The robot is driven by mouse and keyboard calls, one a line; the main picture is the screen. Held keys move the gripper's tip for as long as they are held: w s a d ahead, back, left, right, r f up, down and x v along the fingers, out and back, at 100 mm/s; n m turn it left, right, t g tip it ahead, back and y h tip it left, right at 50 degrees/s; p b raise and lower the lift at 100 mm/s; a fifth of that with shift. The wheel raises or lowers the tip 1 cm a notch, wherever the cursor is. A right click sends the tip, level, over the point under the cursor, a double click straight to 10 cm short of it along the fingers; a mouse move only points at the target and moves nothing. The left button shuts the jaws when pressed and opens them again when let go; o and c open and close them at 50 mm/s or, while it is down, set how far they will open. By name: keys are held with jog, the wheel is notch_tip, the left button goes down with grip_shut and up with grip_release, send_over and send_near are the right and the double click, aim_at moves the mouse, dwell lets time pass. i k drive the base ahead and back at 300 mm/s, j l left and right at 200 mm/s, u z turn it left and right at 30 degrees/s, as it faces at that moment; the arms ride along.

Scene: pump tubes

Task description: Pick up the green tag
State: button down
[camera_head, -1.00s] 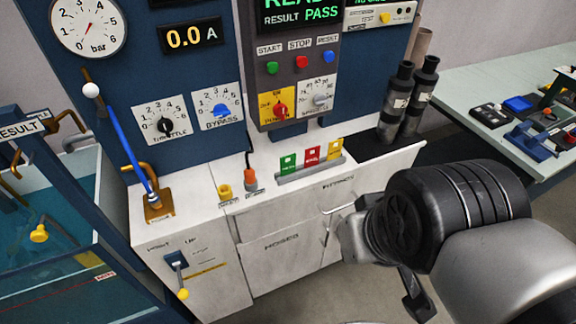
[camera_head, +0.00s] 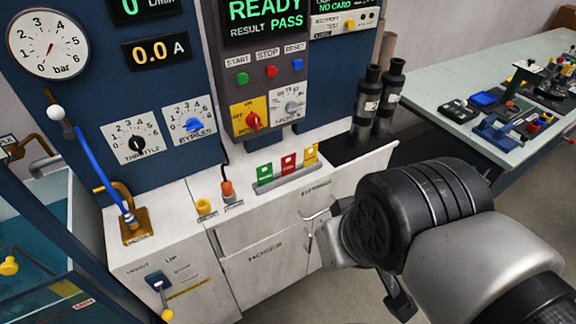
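The green tag (camera_head: 265,171) stands upright in a grey rack (camera_head: 286,179) on the white cabinet top. A red tag (camera_head: 289,163) and a yellow tag (camera_head: 311,153) stand to its right in the same rack. My arm fills the lower right of the view. A dark finger of my gripper (camera_head: 398,297) shows below the wrist, to the right of and nearer than the cabinet front. The rest of the gripper is hidden behind the arm. My gripper is well apart from the green tag.
A yellow plug (camera_head: 204,207) and an orange plug (camera_head: 228,190) stand left of the rack. Two dark cylinders (camera_head: 366,98) stand behind it to the right. A control panel (camera_head: 265,90) rises behind. A blue lever (camera_head: 98,172) stands at left. A workbench (camera_head: 450,75) holds several items.

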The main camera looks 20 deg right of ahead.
aim_at(265, 178)
jog(key=j+u, duration=0.1)
jog(key=j, duration=0.3)
jog(key=i+j+u, duration=0.15)
jog(key=j, duration=0.25)
jog(key=j+u, duration=0.1)
jog(key=j, duration=0.35)
jog(key=i, duration=0.05)
